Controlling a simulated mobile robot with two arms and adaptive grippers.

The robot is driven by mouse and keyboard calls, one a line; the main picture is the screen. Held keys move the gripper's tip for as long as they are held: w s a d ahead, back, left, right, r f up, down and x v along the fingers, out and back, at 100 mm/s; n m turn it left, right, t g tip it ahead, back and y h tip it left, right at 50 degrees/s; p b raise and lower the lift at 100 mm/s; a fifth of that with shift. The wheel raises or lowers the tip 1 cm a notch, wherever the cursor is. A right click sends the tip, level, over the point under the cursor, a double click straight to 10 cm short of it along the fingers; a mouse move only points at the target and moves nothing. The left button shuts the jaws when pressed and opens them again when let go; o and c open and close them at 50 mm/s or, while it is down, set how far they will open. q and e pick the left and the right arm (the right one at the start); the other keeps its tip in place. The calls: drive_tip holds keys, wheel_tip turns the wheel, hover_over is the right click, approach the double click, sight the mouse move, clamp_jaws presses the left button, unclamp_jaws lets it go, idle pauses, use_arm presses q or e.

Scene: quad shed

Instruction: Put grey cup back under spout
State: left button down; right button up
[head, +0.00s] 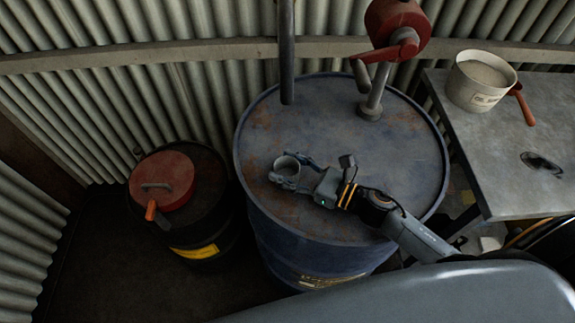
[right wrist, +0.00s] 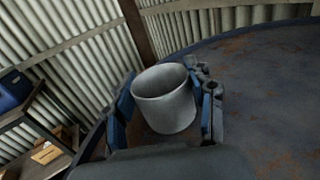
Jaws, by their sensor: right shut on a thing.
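The grey cup (head: 287,165) is upright over the left part of the blue drum's top (head: 340,125). My right gripper (head: 290,172) is shut on it, with a finger on either side. In the right wrist view the cup (right wrist: 163,100) sits between the two fingers (right wrist: 165,112), its open mouth showing. I cannot tell whether its base touches the drum top. The spout, a dark vertical pipe (head: 287,60), hangs behind the cup, with its lower end above the drum. My left gripper is not in view.
A red hand pump (head: 395,30) stands on a grey post at the drum's back. A metal table (head: 520,180) on the right holds a white tub (head: 480,82) and a red-handled tool (head: 522,105).

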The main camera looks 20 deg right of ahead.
drive_tip(key=shift+f, duration=0.15)
drive_tip(key=o, duration=1.2)
drive_tip(key=shift+c, duration=0.2)
drive_tip(key=shift+r, duration=0.3)
drive_tip(key=b+v, duration=0.1)
drive_tip(key=v, duration=0.4)
drive_tip(key=b+v, duration=0.2)
drive_tip(key=v, duration=0.3)
drive_tip(key=shift+s+d+f, duration=0.15)
drive_tip(key=shift+s+f, duration=0.05)
drive_tip(key=shift+s, duration=0.05)
drive_tip(key=shift+s+d+r+b, duration=0.1)
drive_tip(key=shift+s+d+b, duration=0.3)
drive_tip(key=shift+s+d, duration=0.1)
